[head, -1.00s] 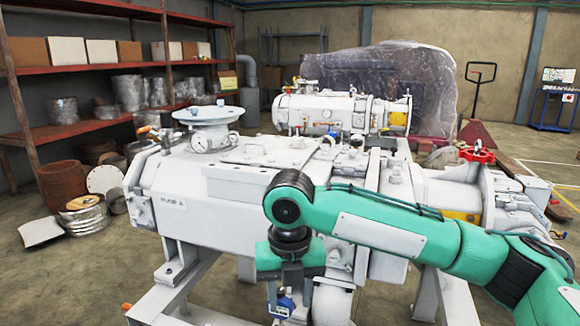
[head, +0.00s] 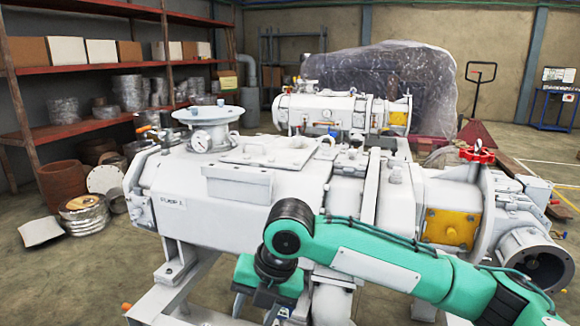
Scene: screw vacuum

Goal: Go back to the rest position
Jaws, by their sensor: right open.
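My right arm crosses the lower right of the head view in green, in front of the white vacuum pump (head: 230,205). My right gripper (head: 258,306) hangs at the bottom of the picture, pointing down, in front of the pump's lower side. Its jaws are open, with the tips close to the bottom edge of the picture. I see nothing held between them. My left gripper is not in view.
The pump's grey frame (head: 178,268) and a round open flange (head: 540,268) lie close to my right arm. A red valve handle (head: 477,156) sits on top. Shelves (head: 80,62) stand at the left.

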